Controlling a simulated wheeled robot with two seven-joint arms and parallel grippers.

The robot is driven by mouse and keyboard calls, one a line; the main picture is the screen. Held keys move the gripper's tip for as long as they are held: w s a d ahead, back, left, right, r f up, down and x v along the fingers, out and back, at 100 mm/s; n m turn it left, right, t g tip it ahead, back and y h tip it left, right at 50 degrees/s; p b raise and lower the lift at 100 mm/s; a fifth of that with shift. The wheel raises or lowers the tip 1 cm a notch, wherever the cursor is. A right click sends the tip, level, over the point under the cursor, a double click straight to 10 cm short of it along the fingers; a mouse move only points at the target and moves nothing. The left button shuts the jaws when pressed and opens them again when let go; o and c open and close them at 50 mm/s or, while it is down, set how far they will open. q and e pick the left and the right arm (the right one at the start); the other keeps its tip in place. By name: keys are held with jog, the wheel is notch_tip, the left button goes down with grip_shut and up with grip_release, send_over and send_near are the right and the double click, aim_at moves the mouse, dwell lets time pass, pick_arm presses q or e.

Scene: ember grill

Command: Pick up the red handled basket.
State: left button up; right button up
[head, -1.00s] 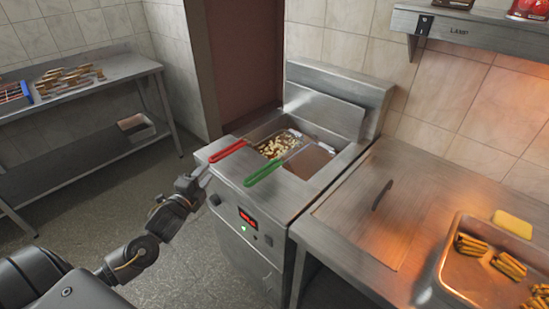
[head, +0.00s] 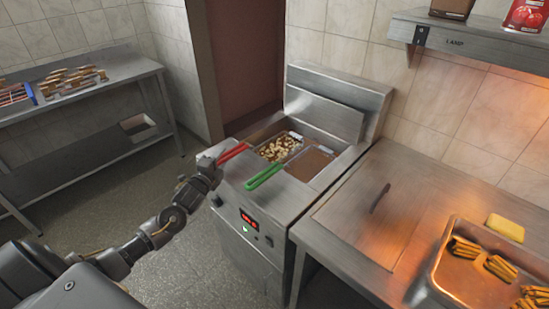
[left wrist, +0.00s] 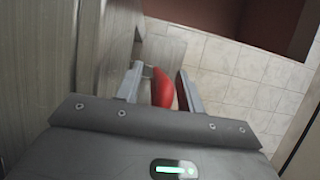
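The red handled basket's red handle (head: 233,152) sticks out over the left front edge of the fryer in the head view. Its wire basket (head: 279,147) sits in the fryer's left well and holds pale, chunky food. My left gripper (head: 211,162) is at the outer end of the red handle and hides its tip. In the left wrist view the red handle (left wrist: 162,88) lies between the two fingers of my left gripper (left wrist: 161,86). The fingers are apart, with a visible gap beside the handle. My right gripper is not in view.
A green handle (head: 264,176) runs close beside the red one, from the fryer's right well. The steel fryer (head: 262,205) adjoins a counter (head: 350,225) with a tray of fried sticks (head: 455,279). A side table (head: 120,68) stands at the left.

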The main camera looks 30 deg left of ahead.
pick_arm(q)
jog(key=shift+s, duration=0.1)
jog(key=shift+c, duration=1.1)
grip_shut()
jog(key=shift+r, duration=0.15)
jog(key=shift+r, duration=0.1)
notch_tip(320, 180, up, 10)
jog(key=shift+a+f+b, duration=0.1)
jog(key=shift+b, duration=0.65)
